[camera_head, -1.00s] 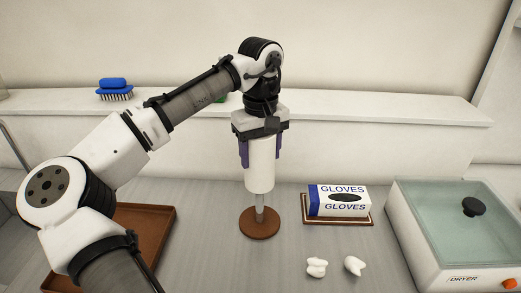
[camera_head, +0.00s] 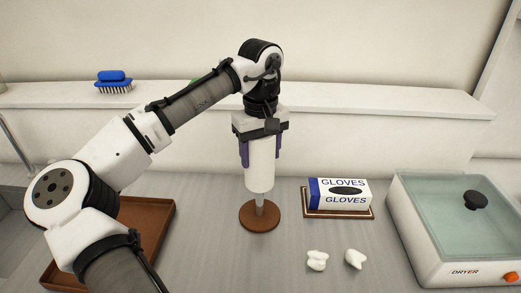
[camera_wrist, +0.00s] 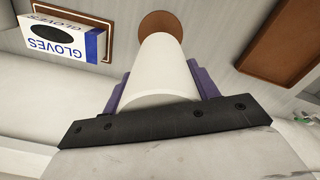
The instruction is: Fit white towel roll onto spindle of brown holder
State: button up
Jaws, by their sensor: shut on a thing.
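The white towel roll (camera_head: 259,165) is upright below my gripper (camera_head: 261,154), whose purple fingers are shut on its two sides. The roll also shows in the wrist view (camera_wrist: 161,72) between the purple fingers (camera_wrist: 160,90). The brown holder (camera_head: 260,219) has a round base on the counter. The upper spindle is hidden, and the roll's bottom is apart from the base. In the wrist view the holder's base (camera_wrist: 160,23) shows past the roll's far end.
A gloves box (camera_head: 340,193) on a brown tray stands right of the holder. Two white lumps (camera_head: 317,261) lie in front. A dryer (camera_head: 455,230) is at the right, a brown tray (camera_head: 160,215) at the left. A blue brush (camera_head: 113,80) sits on the back ledge.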

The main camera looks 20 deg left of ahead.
notch_tip(320, 180, down, 10)
jog(key=b, duration=0.3)
jog(key=shift+b, duration=0.35)
dwell(4.2)
jog(key=shift+p, duration=0.35)
dwell(0.4)
jog(key=shift+f, duration=0.45)
jog(key=o, duration=1.2)
jog(key=shift+r, duration=0.15)
